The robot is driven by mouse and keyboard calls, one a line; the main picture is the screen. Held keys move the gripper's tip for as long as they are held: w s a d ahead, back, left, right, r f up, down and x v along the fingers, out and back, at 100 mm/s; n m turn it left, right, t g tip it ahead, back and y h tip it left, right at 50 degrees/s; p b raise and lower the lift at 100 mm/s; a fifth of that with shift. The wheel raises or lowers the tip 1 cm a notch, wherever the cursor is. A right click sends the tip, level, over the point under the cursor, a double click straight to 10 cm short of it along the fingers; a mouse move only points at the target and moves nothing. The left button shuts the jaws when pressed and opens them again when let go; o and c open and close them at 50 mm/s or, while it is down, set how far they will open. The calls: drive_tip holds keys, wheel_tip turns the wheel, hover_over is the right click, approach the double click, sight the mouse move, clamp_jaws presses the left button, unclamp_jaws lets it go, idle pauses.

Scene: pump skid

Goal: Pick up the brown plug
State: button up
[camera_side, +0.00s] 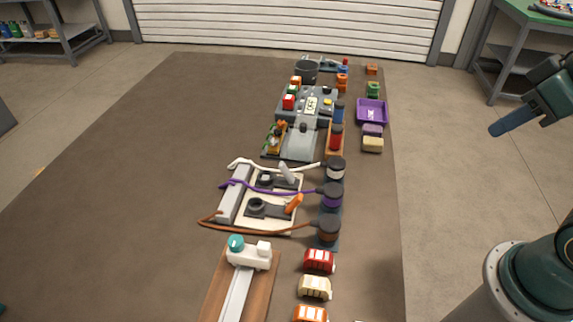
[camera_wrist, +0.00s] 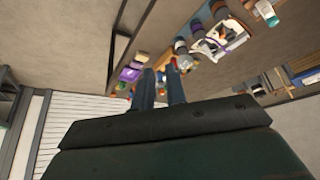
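The brown plug (camera_side: 328,230) is a dark-topped brown cylinder standing in a blue-grey holder near the table's right side in the side view. A brown cable (camera_side: 255,232) runs left from it past a pale panel. It looks to be the brownish cylinder (camera_wrist: 219,9) at the top edge of the wrist view, small there. My gripper (camera_side: 496,131) is up at the right in the side view, off the table's right edge and well apart from the plug. In the wrist view, its two fingers (camera_wrist: 160,72) stand apart with nothing between them.
A purple plug (camera_side: 332,196) and a white plug (camera_side: 335,170) stand in line behind the brown one. Toy vehicles, including a red one (camera_side: 319,261), stand in front. A white piece with a teal knob (camera_side: 236,243) is front left. The table's left half is bare.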

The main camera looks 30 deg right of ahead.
drive_tip(key=o, duration=1.1)
drive_tip(key=shift+c, duration=0.2)
drive_tip(key=n+g, duration=0.6)
drive_tip(key=n, duration=0.5)
hover_over(329, 221)
wheel_tip(329, 221, down, 13)
drive_tip(key=shift+f, duration=4.2)
drive_tip(key=shift+f, duration=0.15)
